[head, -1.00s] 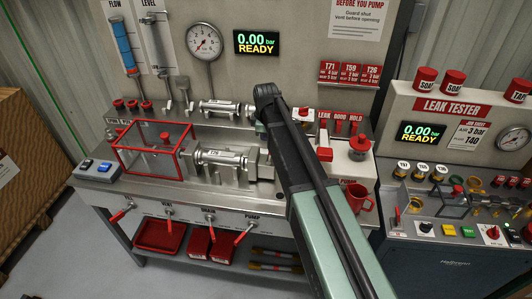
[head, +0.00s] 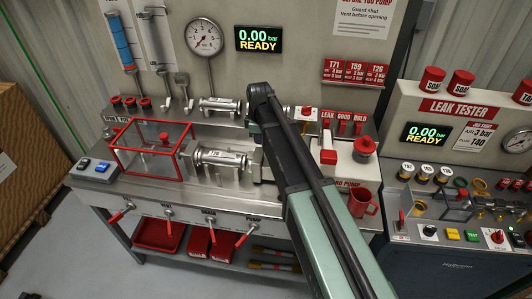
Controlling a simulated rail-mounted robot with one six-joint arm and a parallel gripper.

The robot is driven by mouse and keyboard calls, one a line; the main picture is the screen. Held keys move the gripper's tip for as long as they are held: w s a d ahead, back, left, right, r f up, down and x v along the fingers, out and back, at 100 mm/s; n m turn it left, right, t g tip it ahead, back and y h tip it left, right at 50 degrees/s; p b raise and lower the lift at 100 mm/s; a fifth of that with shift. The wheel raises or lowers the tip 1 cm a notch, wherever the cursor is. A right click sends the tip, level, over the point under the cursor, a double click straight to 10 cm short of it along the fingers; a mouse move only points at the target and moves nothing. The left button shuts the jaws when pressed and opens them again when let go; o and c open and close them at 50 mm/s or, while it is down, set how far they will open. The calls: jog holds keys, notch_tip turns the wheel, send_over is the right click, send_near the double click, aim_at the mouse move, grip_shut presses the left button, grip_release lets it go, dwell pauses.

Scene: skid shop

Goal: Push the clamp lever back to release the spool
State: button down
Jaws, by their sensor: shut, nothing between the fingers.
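The spool (head: 220,157), a silver flanged pipe with a pale label, lies level on the test bench, just right of the red-framed clear guard (head: 124,166). A grey metal block (head: 256,163) stands at the spool's right end, partly covered by my arm. I cannot make out the clamp lever; it may be behind my arm. My arm reaches in from the lower right, and its dark bend is above and right of the spool. My gripper and its fingertips are hidden behind the arm, so any contact does not show.
A second pipe piece (head: 220,107) rests on the back ledge. Red-handled valves (head: 205,218) line the bench front. A red mug (head: 361,200) and a hand pump (head: 364,149) are to the right. The display (head: 259,39) reads 0.00 bar READY.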

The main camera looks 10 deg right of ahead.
notch_tip(320, 180, up, 6)
jog(key=p, duration=0.5)
jog(key=shift+w+f, duration=0.1)
jog(key=s+f+m+b, duration=0.3)
jog(key=s+m, duration=0.3)
jog(key=s, duration=0.6)
jog(key=s+d+f+m+b, duration=0.1)
jog(key=s+f+m+b, duration=0.3)
jog(key=s+m, duration=0.3)
jog(key=shift+s+d+f, duration=0.15)
jog(key=shift+s+d, duration=0.1)
jog(key=shift+s, duration=2.15)
